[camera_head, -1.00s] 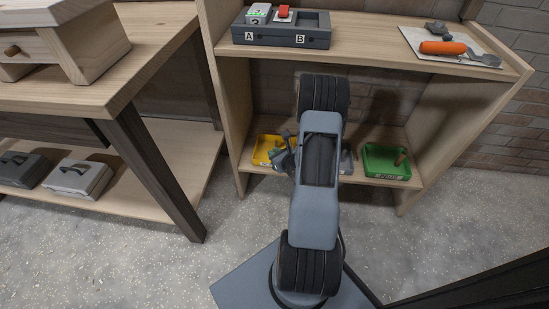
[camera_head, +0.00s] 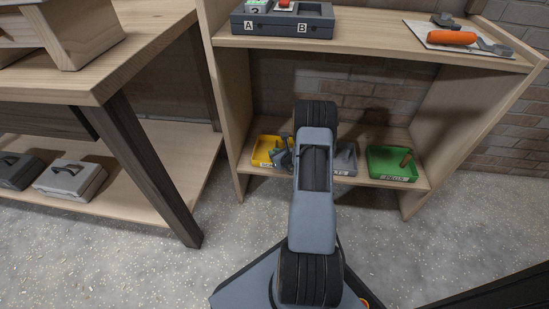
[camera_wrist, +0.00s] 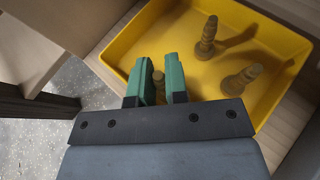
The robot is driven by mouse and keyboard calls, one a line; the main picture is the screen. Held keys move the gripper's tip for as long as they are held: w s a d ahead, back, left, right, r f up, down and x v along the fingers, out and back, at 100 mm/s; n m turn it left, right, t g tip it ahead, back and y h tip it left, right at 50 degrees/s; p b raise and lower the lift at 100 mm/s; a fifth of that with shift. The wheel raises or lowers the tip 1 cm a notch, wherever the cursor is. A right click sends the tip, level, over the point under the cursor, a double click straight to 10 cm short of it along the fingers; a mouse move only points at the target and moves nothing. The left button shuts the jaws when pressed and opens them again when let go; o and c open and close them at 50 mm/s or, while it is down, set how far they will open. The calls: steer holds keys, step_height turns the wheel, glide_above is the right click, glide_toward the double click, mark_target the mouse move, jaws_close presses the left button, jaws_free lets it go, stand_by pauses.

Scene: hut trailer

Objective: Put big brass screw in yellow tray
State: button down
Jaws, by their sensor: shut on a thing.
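The yellow tray (camera_head: 262,153) sits on the lower shelf at the left, partly hidden by my gripper (camera_head: 284,152). In the wrist view, the yellow tray (camera_wrist: 128,42) fills the upper part, and my gripper (camera_wrist: 160,78) is at its near-left side. Its green fingers are shut on a brass screw (camera_wrist: 158,88), mostly hidden between them; its size is hard to tell. Two other brass-coloured screws are in the tray, one farther back (camera_wrist: 208,36) and one at the right (camera_wrist: 241,80). Whether the held screw touches the tray floor is unclear.
A grey tray (camera_head: 346,160) stands right of my arm, and a green tray (camera_head: 391,177) holding a brown peg (camera_head: 406,158) is farther right. The upper shelf board (camera_head: 380,48) overhangs them. The shelf's left side panel (camera_head: 229,110) stands close to the yellow tray.

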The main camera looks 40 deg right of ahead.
steer(key=shift+f, duration=0.35)
steer(key=shift+f, duration=0.15)
steer(key=c, duration=1.1)
jaws_free()
